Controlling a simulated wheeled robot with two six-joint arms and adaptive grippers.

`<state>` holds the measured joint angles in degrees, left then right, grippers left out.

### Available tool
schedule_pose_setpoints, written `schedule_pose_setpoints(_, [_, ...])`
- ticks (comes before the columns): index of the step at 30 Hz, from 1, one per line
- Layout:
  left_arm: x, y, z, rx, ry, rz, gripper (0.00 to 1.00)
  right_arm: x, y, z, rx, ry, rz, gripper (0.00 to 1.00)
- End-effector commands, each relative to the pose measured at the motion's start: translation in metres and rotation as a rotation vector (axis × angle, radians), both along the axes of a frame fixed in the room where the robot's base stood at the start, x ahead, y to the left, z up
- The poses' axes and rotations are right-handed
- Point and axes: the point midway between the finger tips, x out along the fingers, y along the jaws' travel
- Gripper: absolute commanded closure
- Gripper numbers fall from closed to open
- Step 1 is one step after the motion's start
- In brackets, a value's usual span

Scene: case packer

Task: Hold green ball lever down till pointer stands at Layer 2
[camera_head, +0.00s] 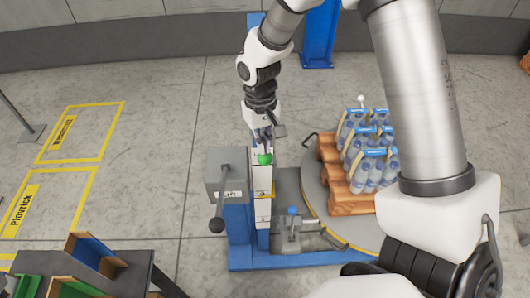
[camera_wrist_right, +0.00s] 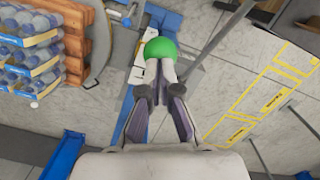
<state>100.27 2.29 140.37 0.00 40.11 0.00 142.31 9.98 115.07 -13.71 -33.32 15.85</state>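The green ball (camera_head: 264,159) of the lever is at the upper end of a white upright scale plate (camera_head: 263,208) on the blue stand. My right gripper (camera_head: 266,138) comes down on the ball from above. In the right wrist view the fingertips (camera_wrist_right: 160,70) are close together and meet the near edge of the green ball (camera_wrist_right: 160,49). The ball is wider than the fingertips and lies beyond them, not between them. The scale plate has a small yellow mark; its lettering is too small to read, and I cannot tell where the pointer stands. My left gripper is not in view.
A grey box (camera_head: 226,168) with a black-knobbed lever (camera_head: 217,225) stands left of the scale. A blue-knobbed fixture (camera_head: 292,211) is at its right. A round table (camera_head: 312,190) carries a wooden pallet (camera_head: 345,203) of bottle packs. Open floor lies left.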

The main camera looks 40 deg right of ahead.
Motion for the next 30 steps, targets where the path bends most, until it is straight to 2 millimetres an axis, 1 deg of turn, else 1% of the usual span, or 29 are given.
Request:
schedule_pose_setpoints(1, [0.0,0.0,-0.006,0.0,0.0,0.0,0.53,-0.001,0.0,-0.009,0.0,0.002,0.0,1.0])
schedule_pose_setpoints(6, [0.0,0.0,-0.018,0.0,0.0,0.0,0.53,0.0,0.0,-0.03,-0.001,0.001,0.0,1.0])
schedule_pose_setpoints(7, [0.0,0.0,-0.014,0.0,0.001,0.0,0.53,0.0,0.0,-0.025,0.0,0.0,0.0,1.0])
schedule_pose_setpoints(11, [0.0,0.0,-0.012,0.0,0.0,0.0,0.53,0.0,0.0,-0.024,0.0,0.0,0.0,1.0])
schedule_pose_setpoints(13, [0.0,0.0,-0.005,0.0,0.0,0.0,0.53,0.005,-0.001,-0.019,0.0,0.0,0.0,1.0])
schedule_pose_setpoints(15, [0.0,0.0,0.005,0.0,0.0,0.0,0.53,0.015,-0.003,-0.013,0.0,0.0,-0.001,1.0])
schedule_pose_setpoints(18, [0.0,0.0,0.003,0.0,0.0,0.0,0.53,0.027,-0.005,-0.014,-0.001,-0.001,0.0,1.0])
schedule_pose_setpoints(20, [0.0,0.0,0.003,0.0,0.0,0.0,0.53,0.03,-0.005,-0.014,0.0,0.0,0.0,1.0])
schedule_pose_setpoints(27, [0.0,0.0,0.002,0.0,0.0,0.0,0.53,0.03,-0.005,-0.014,0.0,0.0,0.0,1.0])
schedule_pose_setpoints(30, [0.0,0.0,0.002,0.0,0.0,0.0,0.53,0.031,-0.005,-0.009,0.0,-0.002,0.0,1.0])
